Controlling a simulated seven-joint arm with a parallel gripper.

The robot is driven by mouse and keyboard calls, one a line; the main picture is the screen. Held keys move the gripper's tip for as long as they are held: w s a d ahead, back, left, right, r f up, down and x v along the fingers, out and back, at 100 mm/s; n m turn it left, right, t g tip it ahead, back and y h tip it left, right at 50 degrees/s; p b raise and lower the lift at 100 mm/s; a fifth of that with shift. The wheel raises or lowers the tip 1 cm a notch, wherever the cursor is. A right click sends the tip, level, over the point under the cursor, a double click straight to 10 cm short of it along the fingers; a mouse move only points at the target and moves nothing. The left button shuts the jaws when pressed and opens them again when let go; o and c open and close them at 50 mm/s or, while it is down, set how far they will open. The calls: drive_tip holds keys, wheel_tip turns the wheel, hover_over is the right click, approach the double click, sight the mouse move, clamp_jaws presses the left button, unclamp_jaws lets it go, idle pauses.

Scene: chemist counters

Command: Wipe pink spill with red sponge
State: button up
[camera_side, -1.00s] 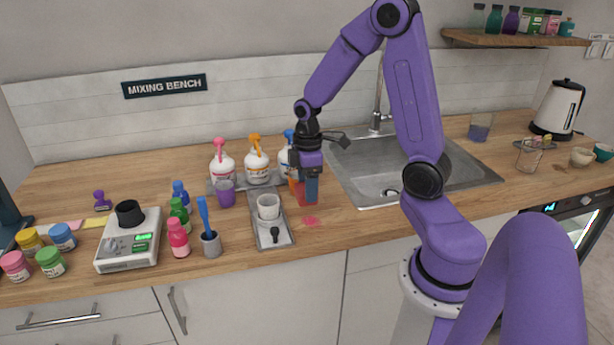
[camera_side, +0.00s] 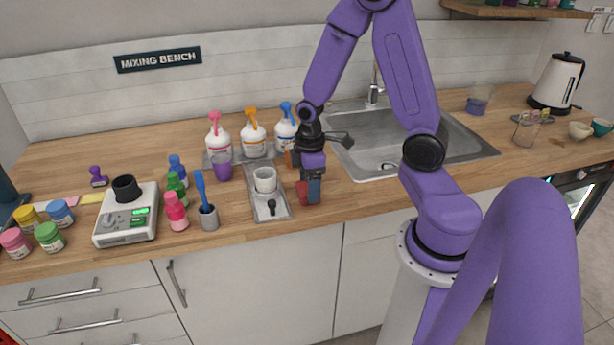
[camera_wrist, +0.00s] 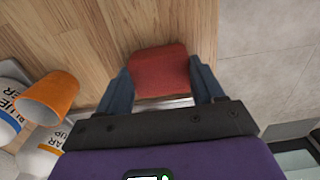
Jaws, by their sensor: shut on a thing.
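The red sponge (camera_side: 302,193) is between the fingers of my gripper (camera_side: 313,190), low at the wooden counter near its front edge. It also shows in the wrist view (camera_wrist: 160,70), gripped between the two blue-grey fingers. The fingers are shut on it. I cannot tell for certain whether its underside touches the wood. The pink spill shows in neither current view; the sponge and gripper are over or near where it was.
The sink (camera_side: 400,150) is behind to the right. The counter right of the gripper is clear.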

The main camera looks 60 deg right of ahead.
drive_tip(key=shift+s+a, duration=0.85)
drive_tip(key=shift+s, duration=0.05)
drive_tip(key=shift+w+d, duration=0.7)
drive_tip(key=shift+w, duration=0.05)
drive_tip(key=shift+w+d+f, duration=0.1)
drive_tip(key=shift+w+d, duration=0.05)
drive_tip(key=shift+d, duration=0.05)
drive_tip(key=shift+w+d, duration=0.5)
drive_tip(key=shift+w, duration=0.05)
drive_tip(key=shift+w+d+r, duration=0.25)
drive_tip(key=shift+d, duration=0.05)
drive_tip(key=shift+w+d+f, duration=0.2)
drive_tip(key=shift+w+d, duration=0.05)
drive_tip(key=shift+w+d+r, duration=0.2)
drive_tip(key=shift+w+d, duration=0.6)
wheel_tip(320, 180, up, 8)
drive_tip(key=shift+s+f, duration=0.1)
drive_tip(key=shift+f, duration=0.15)
